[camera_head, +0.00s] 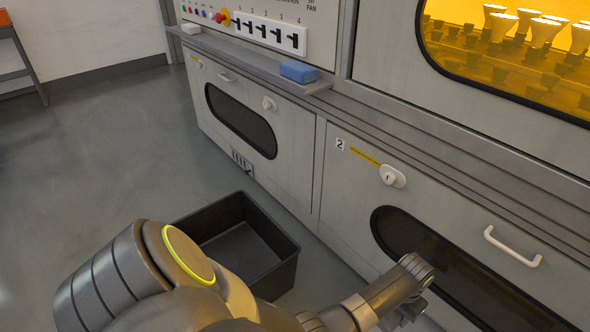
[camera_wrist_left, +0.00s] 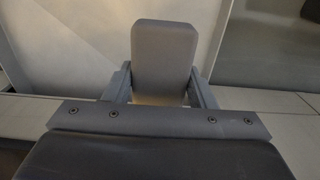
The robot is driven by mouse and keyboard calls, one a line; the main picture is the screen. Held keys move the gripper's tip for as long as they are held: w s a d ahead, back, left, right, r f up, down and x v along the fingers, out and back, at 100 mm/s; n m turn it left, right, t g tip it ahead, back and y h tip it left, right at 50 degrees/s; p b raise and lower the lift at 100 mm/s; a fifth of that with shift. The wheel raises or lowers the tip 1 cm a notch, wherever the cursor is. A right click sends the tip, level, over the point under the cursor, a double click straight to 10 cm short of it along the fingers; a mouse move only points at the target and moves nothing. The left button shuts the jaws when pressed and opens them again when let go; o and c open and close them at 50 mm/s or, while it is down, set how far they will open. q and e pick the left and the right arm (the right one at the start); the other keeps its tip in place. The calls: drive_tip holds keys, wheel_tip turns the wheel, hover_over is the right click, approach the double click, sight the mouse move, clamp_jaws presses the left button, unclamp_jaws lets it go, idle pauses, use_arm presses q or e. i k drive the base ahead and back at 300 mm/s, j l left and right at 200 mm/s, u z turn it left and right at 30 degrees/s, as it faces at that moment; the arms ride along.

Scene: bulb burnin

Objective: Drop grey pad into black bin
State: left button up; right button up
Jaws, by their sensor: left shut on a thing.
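A grey pad (camera_wrist_left: 165,62), block-shaped with rounded corners, stands between the fingers of my left gripper (camera_wrist_left: 162,88) in the left wrist view. The gripper is shut on it. In the head view my left arm reaches across the bottom to the right, and its wrist end is in front of the lower cabinet door; the pad cannot be made out there. The black bin (camera_head: 281,262) stands on the floor by the cabinet, open at the top. The part of its inside that shows looks empty. My arm hides its near left part. My right gripper is not in view.
A blue pad (camera_head: 298,71) and a whitish block (camera_head: 191,28) lie on the cabinet ledge (camera_head: 250,66). The lower door has a white handle (camera_head: 512,246) and a white latch (camera_head: 392,176). Bulbs stand behind the amber window (camera_head: 530,62).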

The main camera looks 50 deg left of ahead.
sight(232, 267)
drive_tip(key=u, duration=2.1)
